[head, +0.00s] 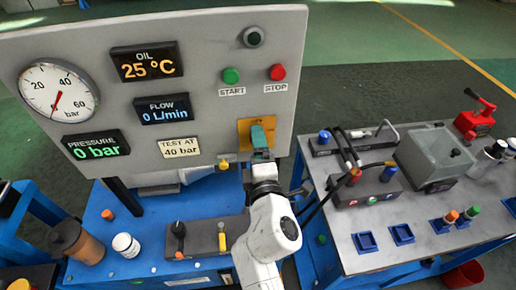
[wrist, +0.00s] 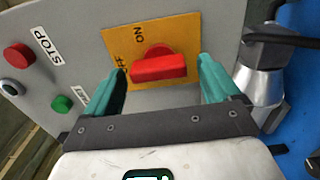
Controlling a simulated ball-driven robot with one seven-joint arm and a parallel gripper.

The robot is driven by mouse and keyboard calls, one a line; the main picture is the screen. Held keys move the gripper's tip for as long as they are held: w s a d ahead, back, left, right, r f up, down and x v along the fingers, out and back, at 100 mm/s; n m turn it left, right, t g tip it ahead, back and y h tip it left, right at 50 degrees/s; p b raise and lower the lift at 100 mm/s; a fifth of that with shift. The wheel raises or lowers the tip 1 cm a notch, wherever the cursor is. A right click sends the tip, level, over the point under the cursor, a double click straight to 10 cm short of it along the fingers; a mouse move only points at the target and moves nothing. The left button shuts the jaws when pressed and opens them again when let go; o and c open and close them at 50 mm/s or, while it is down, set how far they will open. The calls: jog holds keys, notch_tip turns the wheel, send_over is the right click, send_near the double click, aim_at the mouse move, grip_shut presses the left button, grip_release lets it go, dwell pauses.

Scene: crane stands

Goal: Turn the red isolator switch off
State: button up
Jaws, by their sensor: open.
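The red isolator switch (wrist: 158,68) sits on a yellow plate (wrist: 180,34) on the grey panel. Its bar handle lies roughly across the wrist view, with "ON" printed above it and a partly hidden label at its left end. My gripper (wrist: 162,78) is open, with one teal finger beyond each end of the handle. A gap shows between the handle and the right finger; contact at the left is unclear. In the head view my gripper (head: 262,135) is in front of the yellow plate (head: 243,133) and hides the switch.
The green START button (head: 231,76) and red STOP button (head: 277,72) are above the plate. The pressure display (head: 97,147) reads 0 bar and the flow display (head: 163,109) 0 L/min. A grey-topped bench (head: 376,240) with hoses stands at the right.

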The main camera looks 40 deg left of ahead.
jog(key=p+v, duration=0.6)
jog(key=v, duration=0.4)
jog(key=shift+s+d, duration=0.25)
jog(key=shift+s, duration=0.05)
dwell(0.4)
jog(key=w+d+f+m+g+h+b, duration=0.1)
jog(key=d+f+m+h, duration=0.35)
jog(key=d, duration=0.55)
jog(key=w+d+f+m+h+b, duration=0.1)
jog(key=d+f+m+h, duration=0.25)
jog(key=d+m, duration=0.4)
jog(key=w+d+f+m+g+h+b, duration=0.15)
jog(key=d+f+m+h, duration=0.3)
jog(key=d, duration=0.65)
jog(key=s+d+f+m+g, duration=0.2)
jog(key=s+d+m+g, duration=0.2)
jog(key=s+d, duration=0.5)
jog(key=s+d+f+m+g+h+b, duration=0.1)
jog(key=s+d+f+m+g, duration=0.2)
jog(key=s+d+m, duration=0.5)
jog(key=s+d+g, duration=0.1)
jog(key=s+d, duration=0.1)
jog(key=s, duration=0.1)
jog(key=shift+s+d+f, duration=0.15)
jog(key=shift+s+f, duration=0.1)
jog(key=shift+s, duration=0.15)
